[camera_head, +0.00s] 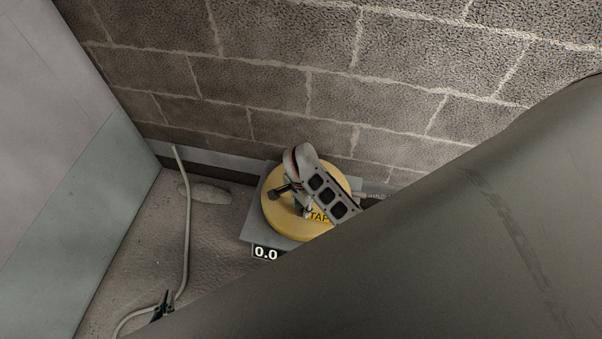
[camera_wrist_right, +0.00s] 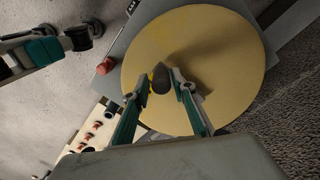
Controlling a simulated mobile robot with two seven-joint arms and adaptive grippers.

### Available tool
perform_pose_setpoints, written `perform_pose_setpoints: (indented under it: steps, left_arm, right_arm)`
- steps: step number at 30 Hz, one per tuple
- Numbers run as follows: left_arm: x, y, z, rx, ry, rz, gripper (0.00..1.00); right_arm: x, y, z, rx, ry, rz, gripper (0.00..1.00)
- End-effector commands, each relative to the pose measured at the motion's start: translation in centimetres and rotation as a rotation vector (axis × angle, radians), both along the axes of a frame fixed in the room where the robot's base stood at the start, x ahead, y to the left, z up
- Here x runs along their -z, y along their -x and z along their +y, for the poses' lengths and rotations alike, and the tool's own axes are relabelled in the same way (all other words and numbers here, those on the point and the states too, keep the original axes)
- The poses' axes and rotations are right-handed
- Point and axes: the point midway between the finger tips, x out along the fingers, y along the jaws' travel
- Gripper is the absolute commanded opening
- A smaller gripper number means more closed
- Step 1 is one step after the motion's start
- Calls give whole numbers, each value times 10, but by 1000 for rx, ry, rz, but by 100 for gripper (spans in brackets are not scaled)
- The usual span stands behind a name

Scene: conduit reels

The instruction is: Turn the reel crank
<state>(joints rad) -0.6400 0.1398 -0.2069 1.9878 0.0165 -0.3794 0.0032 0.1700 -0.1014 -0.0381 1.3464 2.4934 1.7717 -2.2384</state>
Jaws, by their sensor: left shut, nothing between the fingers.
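The yellow reel (camera_head: 279,217) lies flat on a grey base, and its display (camera_head: 266,253) reads 0.0. In the right wrist view the reel's yellow disc (camera_wrist_right: 225,60) fills the middle. A dark crank knob (camera_wrist_right: 166,75) stands over it. My right gripper (camera_wrist_right: 161,78) has one finger on each side of the knob; I cannot tell if both touch it.
A block wall (camera_head: 280,90) rises behind the reel and a pale panel (camera_head: 75,190) stands at the left. A grey conduit (camera_head: 188,220) runs over the floor. The right wrist view shows a red knob (camera_wrist_right: 105,66) by the reel. My arm blocks the lower right of the head view.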

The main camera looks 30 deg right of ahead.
Motion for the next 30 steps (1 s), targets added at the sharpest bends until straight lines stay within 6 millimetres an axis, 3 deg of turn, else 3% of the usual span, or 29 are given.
perform_pose_setpoints:
  steps: [14,30]
  left_arm:
    - [-3,-3,2,-1,-3,-7,0]
    - [-1,-1,1,-1,-1,-4,0]
  right_arm:
    - [-9,-3,0,-1,0,-6,34]
    - [-103,-2,-1,-1,1,-5,34]
